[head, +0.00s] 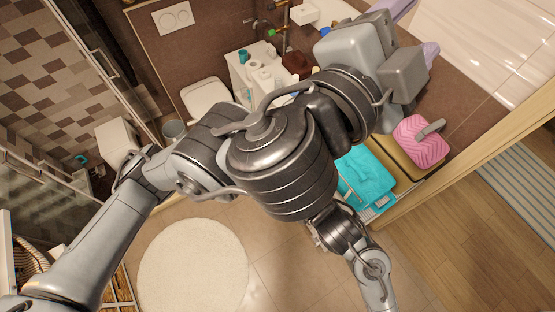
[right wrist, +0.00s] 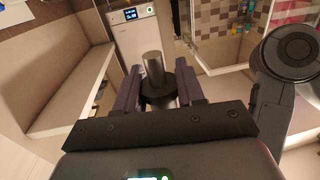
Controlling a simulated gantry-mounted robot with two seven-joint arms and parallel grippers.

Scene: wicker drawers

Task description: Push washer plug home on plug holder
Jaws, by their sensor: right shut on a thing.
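In the right wrist view, a dark upright cylinder with a wider round collar, apparently the washer plug (right wrist: 154,70), stands between the dark purple fingers of my right gripper (right wrist: 158,85). That gripper is shut on it. I cannot make out the plug holder or whether the plug touches it. In the head view, a grey gripper with lilac fingers (head: 416,30) is at the upper right, over the bathtub side. It seems to be my left one, but overlapping arm links make this unsure, and its fingertips are partly out of frame.
A white appliance with a lit display (right wrist: 135,45) stands behind the plug, and a long bench (right wrist: 75,85) is at left. In the head view are a round white rug (head: 193,265), a toilet (head: 207,98), a turquoise basket (head: 365,180) and a pink basket (head: 420,145). My arms hide the middle.

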